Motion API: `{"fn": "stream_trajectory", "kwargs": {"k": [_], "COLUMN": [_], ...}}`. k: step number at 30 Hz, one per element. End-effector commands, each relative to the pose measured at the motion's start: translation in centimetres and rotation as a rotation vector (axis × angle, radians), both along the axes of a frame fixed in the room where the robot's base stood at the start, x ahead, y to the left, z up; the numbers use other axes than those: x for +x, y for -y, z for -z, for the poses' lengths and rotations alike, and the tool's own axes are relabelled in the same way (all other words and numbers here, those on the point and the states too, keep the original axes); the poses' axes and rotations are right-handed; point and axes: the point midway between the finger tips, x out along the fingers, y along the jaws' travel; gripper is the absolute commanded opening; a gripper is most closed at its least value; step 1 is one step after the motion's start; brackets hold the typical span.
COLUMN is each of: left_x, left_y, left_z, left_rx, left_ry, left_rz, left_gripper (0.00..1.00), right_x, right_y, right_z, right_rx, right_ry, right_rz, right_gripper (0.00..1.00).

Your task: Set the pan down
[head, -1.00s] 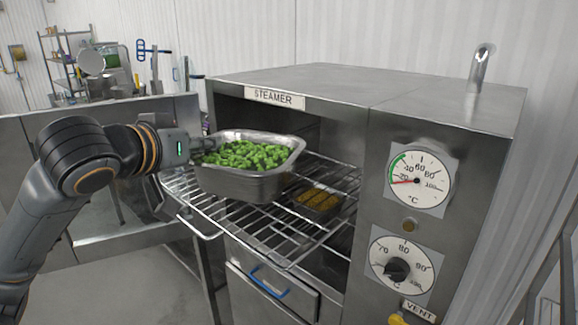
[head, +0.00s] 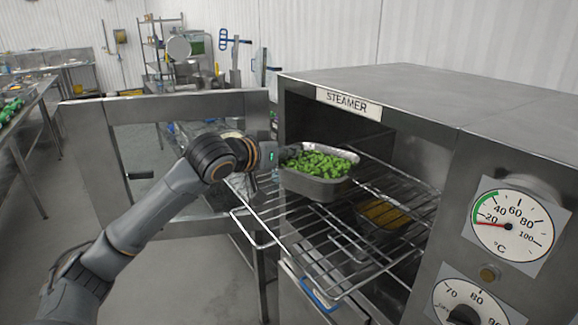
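The pan (head: 316,188) is a grey metal tray full of green vegetables (head: 320,164). It is level at the mouth of the open steamer (head: 392,138), over the back left part of the pulled-out wire rack (head: 345,235). I cannot tell whether its base touches the wires. My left gripper (head: 287,156) is at the pan's left rim and appears shut on it; its fingertips are mostly hidden. My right gripper is not in view.
A second pan with yellow-orange food (head: 384,214) sits below the rack wires. The open steamer door (head: 190,112) stands behind my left arm. Dials (head: 514,222) are on the steamer's right front. The rack's front is clear.

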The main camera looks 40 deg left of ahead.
Motion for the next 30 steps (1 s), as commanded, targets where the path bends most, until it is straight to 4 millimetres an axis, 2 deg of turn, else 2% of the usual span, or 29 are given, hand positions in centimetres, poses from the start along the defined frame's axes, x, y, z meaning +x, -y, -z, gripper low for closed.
{"fn": "stream_trajectory", "kwargs": {"k": [2,5,13,18,28,30], "left_x": [0.5,0.8,1.5,1.5,1.5,1.4], "left_y": [-0.4,-0.7,-1.2,-1.2,-1.2,-1.2], "left_z": [0.3,0.8,3.4,4.8,5.0,5.4], "left_rx": [-0.004,-0.003,-0.004,-0.003,-0.003,0.000], "left_ry": [0.007,0.009,0.004,0.007,0.010,0.001], "left_rz": [-0.001,0.000,0.001,0.001,0.001,0.001], "left_gripper": [0.00,0.00,0.00,0.00,0.00,0.16], "right_x": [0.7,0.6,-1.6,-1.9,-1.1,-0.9], "right_y": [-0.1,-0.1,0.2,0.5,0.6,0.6], "right_z": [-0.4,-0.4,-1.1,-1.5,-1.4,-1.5], "right_rx": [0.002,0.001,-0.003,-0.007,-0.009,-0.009], "right_ry": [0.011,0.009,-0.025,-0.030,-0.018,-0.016], "right_rz": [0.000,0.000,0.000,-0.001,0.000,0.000], "right_gripper": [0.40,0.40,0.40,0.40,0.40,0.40]}}
